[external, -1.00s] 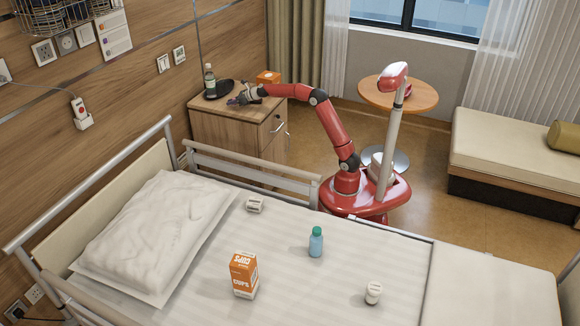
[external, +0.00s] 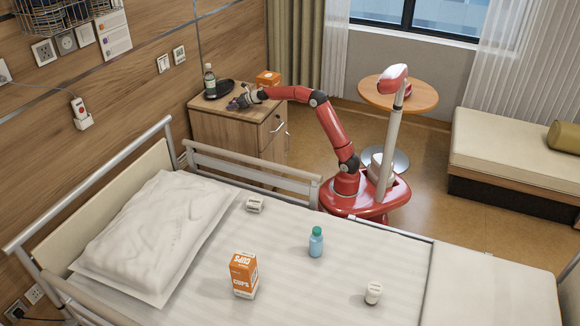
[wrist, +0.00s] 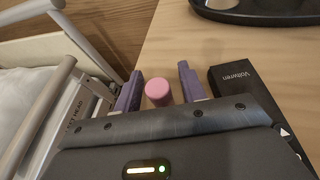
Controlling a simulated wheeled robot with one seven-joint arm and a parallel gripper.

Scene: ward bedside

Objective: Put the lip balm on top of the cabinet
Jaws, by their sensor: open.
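The lip balm, a small pink cylinder (wrist: 157,92), stands between my gripper's two purple fingers in the wrist view, with a gap on each side. It appears upright on the wooden cabinet top (wrist: 185,42), close to its edge. My gripper (wrist: 158,90) is open around it. In the external view my gripper (external: 234,104) is low over the front part of the cabinet (external: 225,138); the lip balm cannot be made out there.
A dark tray (external: 219,90), a bottle (external: 210,82) and an orange box (external: 268,78) stand farther back on the cabinet. The bed rail (external: 250,168) runs close to the cabinet.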

